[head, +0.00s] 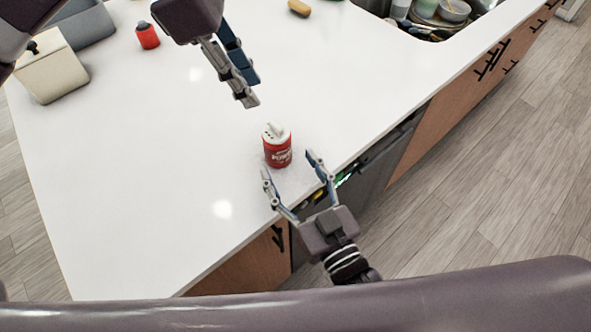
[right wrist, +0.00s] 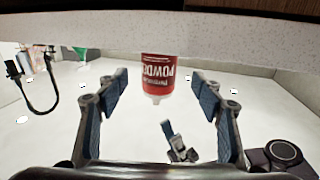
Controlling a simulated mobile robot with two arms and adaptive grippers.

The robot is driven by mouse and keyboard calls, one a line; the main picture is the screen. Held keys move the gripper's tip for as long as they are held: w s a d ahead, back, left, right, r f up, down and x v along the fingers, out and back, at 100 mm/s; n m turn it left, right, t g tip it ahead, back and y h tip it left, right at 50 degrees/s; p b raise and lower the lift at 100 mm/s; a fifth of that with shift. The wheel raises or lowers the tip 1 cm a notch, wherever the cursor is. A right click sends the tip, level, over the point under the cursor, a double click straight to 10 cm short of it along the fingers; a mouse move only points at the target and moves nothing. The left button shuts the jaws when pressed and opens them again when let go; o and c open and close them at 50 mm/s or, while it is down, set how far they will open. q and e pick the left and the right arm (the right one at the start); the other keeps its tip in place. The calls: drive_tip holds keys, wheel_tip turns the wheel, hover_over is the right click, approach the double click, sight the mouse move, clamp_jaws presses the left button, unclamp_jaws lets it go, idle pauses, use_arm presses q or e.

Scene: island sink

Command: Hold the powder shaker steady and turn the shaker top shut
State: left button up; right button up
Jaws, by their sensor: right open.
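The powder shaker (head: 278,153) is a red can with white lettering, standing upright on the white counter near its front edge. Its white shaker top (head: 275,131) shows dark holes and a raised tab. My right gripper (head: 289,166) is open in front of the shaker, fingers pointing at it, not closed on it. In the right wrist view the shaker (right wrist: 161,68) appears upside down, centred beyond the two spread fingers. My left gripper (head: 249,90) hangs above and behind the shaker, apart from it, fingers pointing down; its finger gap is unclear from this angle.
A red container (head: 148,37) with a dark top, a cream lidded canister (head: 50,68) and a grey bin (head: 84,24) stand at the far left. A yellowish-brown item (head: 299,8) lies at the back. A sink with dishes (head: 440,15) is at upper right. Counter around the shaker is clear.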

sight(283, 156)
drive_tip(key=x, duration=0.6)
drive_tip(key=shift+w+a, duration=0.1)
drive_tip(key=shift+w, duration=0.3)
